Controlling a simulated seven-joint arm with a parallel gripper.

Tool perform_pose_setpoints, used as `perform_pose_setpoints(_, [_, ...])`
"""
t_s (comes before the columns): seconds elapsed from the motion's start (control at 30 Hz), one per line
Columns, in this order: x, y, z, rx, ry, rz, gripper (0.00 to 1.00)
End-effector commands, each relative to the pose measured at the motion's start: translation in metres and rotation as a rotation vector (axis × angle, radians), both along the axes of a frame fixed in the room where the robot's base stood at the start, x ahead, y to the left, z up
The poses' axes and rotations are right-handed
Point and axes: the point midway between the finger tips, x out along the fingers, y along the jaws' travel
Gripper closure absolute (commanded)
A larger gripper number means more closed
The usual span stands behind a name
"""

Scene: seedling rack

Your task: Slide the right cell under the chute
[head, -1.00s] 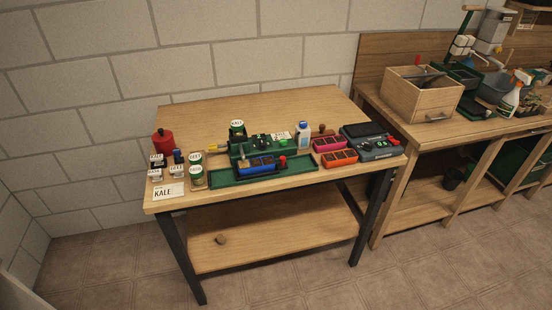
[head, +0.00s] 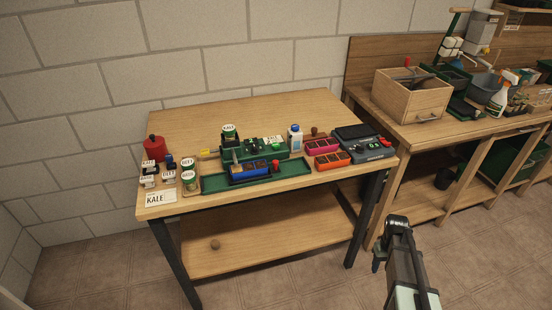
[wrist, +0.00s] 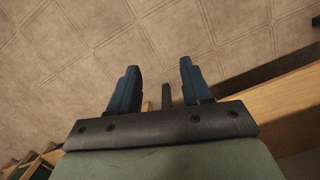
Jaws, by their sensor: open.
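A blue seedling tray (head: 249,180) with several dark cells sits on the long green track (head: 290,183) at the front of the table. A green machine (head: 268,151) stands just behind it; its KALE-labelled container (head: 230,133) is on top. Which part is the chute is too small to tell. A red knob (head: 275,165) is at the tray's right end. My gripper (head: 379,258) is off the table's front right, well apart from the tray.
Pink (head: 322,146) and orange (head: 331,159) trays and a dark scale (head: 364,144) stand at the table's right. Labelled jars (head: 188,180), a red canister (head: 155,148) and a KALE card (head: 161,198) are at the left. The table's back is clear. A wooden box (head: 412,98) sits on the side bench.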

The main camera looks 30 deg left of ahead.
Motion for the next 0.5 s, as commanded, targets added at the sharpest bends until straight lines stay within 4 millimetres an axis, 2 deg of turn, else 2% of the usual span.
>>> perform_pose_setpoints(0.03, [0.019,0.01,0.015,0.004,-0.022,0.022,0.52])
perform_pose_setpoints(0.2, [0.065,0.037,0.066,0.015,-0.083,0.093,0.52])
perform_pose_setpoints(0.37, [0.103,0.064,0.119,0.024,-0.14,0.161,0.52])
perform_pose_setpoints(0.5, [0.133,0.089,0.171,0.032,-0.19,0.22,0.52])
